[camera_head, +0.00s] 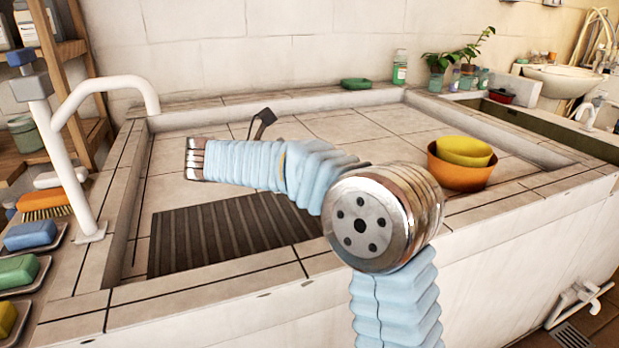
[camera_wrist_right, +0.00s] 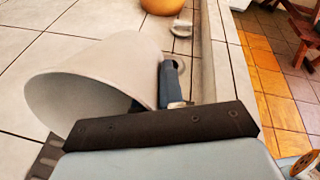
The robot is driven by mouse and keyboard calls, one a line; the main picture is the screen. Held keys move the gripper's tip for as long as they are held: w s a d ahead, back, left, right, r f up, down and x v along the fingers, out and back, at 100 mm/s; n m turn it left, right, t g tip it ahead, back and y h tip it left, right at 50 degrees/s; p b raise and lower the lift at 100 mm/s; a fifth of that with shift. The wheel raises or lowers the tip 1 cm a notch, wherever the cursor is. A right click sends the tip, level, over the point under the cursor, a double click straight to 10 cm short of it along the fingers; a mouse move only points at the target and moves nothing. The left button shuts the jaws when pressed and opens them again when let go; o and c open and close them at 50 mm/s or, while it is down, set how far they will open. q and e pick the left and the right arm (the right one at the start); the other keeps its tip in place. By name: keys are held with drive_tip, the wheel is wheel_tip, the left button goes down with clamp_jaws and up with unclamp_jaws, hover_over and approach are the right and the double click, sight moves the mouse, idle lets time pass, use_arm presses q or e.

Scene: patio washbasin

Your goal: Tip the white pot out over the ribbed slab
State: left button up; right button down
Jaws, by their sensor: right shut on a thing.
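The white pot (camera_wrist_right: 95,75) lies tilted on its side in the right wrist view, its wide end toward the left and its narrower end by my gripper. My right gripper (camera_wrist_right: 170,82) is shut on it; one blue-grey finger shows beside the pot. I cannot tell whether anything is inside. In the head view my right arm hides the pot. The dark ribbed slab (camera_head: 215,240) lies flat on the basin floor, in front of my forearm in the picture. Its edge shows at the lower left of the wrist view (camera_wrist_right: 45,158). My left gripper is out of view.
An orange bowl (camera_head: 458,175) with a yellow bowl (camera_head: 464,152) in it stands at the basin's right. A white bent pipe (camera_head: 100,85) rises at the left rim. Soaps and a brush (camera_head: 45,204) line the left ledge.

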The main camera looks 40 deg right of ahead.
wheel_tip(320, 180, up, 3)
drive_tip(key=y, duration=0.3)
drive_tip(key=t+y, duration=0.1)
drive_tip(key=y, duration=0.3)
drive_tip(key=shift+d+m, duration=0.1)
drive_tip(key=shift+m, duration=0.2)
wheel_tip(320, 180, up, 3)
drive_tip(key=y, duration=0.3)
drive_tip(key=t+y, duration=0.1)
drive_tip(key=y, duration=0.2)
drive_tip(key=shift+d+f, duration=0.1)
drive_tip(key=shift+f, duration=0.1)
drive_tip(key=shift+a+r+t+y, duration=0.2)
drive_tip(key=shift+r+t+y, duration=0.2)
drive_tip(key=shift+y, duration=0.3)
drive_tip(key=shift+f, duration=0.1)
